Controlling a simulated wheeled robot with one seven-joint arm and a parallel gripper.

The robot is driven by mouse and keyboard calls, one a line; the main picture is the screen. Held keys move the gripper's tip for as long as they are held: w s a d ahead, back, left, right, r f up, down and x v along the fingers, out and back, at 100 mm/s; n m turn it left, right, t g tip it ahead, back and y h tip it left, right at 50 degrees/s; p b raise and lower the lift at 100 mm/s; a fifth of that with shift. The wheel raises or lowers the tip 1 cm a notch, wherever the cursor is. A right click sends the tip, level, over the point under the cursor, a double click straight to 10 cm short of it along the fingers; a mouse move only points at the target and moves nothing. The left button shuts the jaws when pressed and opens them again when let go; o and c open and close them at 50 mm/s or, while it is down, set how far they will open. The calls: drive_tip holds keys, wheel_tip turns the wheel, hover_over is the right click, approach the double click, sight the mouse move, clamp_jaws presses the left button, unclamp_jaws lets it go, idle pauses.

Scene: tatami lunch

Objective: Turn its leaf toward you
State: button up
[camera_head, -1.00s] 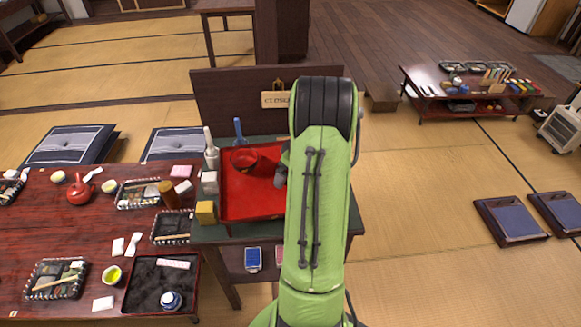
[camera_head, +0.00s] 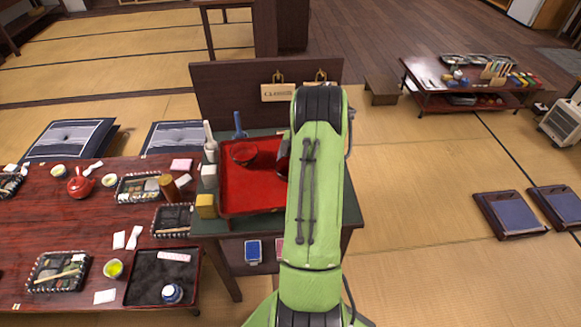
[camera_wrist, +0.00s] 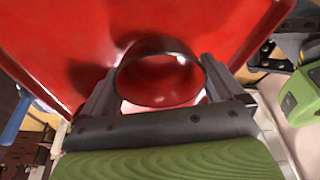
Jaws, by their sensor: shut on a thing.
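In the wrist view, a glossy red bowl (camera_wrist: 160,82) with a dark rim sits between the two fingers of my gripper (camera_wrist: 158,84). The gripper is shut on it, over the red tray (camera_wrist: 50,35). No leaf mark is visible on it. In the head view, my arm hides the fingertips and the right part of the red tray (camera_head: 255,206). A red bowl (camera_head: 243,153) shows at the tray's back left, left of my arm. I cannot tell whether it is the held bowl.
The tray is on a dark green stand (camera_head: 210,228) with a brown back board (camera_head: 225,100). A blue bottle (camera_head: 239,127), a white bottle (camera_head: 210,140) and a yellow block (camera_head: 206,206) stand along its edges. A crowded low table (camera_head: 90,225) adjoins at left.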

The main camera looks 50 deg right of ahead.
drive_tip(key=shift+f, duration=0.2)
idle(0.4)
drive_tip(key=o, duration=0.7)
drive_tip(key=shift+r, duration=0.1)
drive_tip(key=shift+r+p, duration=1.7)
drive_tip(key=shift+r, duration=0.8)
